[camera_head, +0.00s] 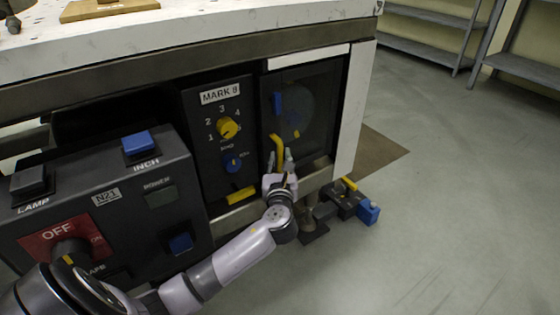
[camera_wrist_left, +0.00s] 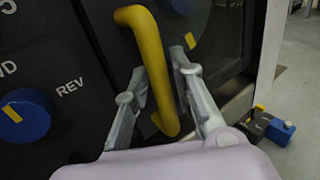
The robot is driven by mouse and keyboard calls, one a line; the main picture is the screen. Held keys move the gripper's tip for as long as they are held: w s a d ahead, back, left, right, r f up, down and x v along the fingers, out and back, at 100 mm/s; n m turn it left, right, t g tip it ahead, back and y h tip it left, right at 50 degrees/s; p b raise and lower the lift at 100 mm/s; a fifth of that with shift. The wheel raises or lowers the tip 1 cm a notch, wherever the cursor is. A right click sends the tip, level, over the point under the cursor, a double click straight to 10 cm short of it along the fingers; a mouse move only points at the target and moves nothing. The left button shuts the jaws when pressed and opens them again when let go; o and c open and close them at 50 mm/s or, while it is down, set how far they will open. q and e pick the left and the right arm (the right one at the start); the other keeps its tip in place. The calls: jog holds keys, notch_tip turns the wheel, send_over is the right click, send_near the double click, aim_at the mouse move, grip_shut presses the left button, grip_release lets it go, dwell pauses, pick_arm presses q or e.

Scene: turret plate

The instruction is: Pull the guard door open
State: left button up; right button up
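The guard door (camera_head: 318,112) is a dark, see-through panel at the right of the machine front, and it looks shut. A yellow vertical bar handle (camera_head: 277,150) is at its left edge; it also shows in the left wrist view (camera_wrist_left: 150,62). My left gripper (camera_head: 279,161) is at the lower part of the handle. In the left wrist view its two fingers (camera_wrist_left: 160,75) are apart, one on each side of the bar, with gaps visible. Behind the panel, a round dark disc with a blue part (camera_head: 277,103) shows dimly. My right gripper is not in view.
Left of the door is a MARK 8 panel with a yellow knob (camera_head: 227,127) and a blue knob (camera_head: 233,162). A control box (camera_head: 100,212) stands out in front at left. A pedal with a blue block (camera_head: 368,211) sits on the floor. Open floor lies right.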

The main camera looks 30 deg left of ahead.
pick_arm(q)
jog(key=shift+c, duration=0.4)
grip_shut()
